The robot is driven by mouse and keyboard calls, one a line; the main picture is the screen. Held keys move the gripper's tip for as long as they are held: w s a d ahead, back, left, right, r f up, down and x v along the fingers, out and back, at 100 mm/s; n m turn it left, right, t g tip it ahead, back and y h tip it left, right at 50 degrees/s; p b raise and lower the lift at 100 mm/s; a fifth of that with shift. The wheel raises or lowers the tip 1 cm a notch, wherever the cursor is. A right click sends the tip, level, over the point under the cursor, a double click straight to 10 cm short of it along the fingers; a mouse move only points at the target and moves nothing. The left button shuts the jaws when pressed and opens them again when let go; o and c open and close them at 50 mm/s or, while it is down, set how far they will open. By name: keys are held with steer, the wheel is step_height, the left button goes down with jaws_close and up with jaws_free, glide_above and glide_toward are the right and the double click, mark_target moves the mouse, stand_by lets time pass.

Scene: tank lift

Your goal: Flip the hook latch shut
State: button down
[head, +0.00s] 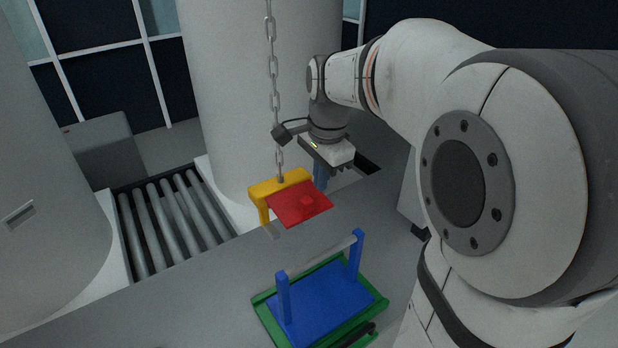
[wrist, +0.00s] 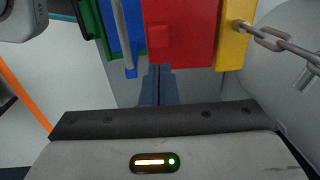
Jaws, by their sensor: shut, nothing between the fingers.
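The yellow hook (head: 262,192) hangs from a chain above the grey surface. Its red latch plate (head: 300,203) sticks out from the yellow top bar toward the right front and tilts. In the wrist view the red plate (wrist: 180,35) is at the top centre, with the yellow hook (wrist: 232,35) to its right. My gripper (head: 320,182) points down just behind the red plate, partly hidden by it. The blue fingers (wrist: 157,72) are shut and empty, close to the plate's lower edge in the wrist view. I cannot tell whether they touch it.
A blue load with an upright handle (head: 320,258) sits in a green frame (head: 378,303) in front of the hook. The chain (head: 272,80) rises above the hook. A roller conveyor (head: 170,220) and large pale cylinders (head: 225,90) stand behind. The grey surface left of the frame is clear.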

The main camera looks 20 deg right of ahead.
mark_target(318, 204)
steer(key=shift+w+f, duration=0.15)
steer(key=shift+f, duration=1.1)
steer(key=shift+w+f, duration=0.15)
steer(key=shift+f, duration=1.1)
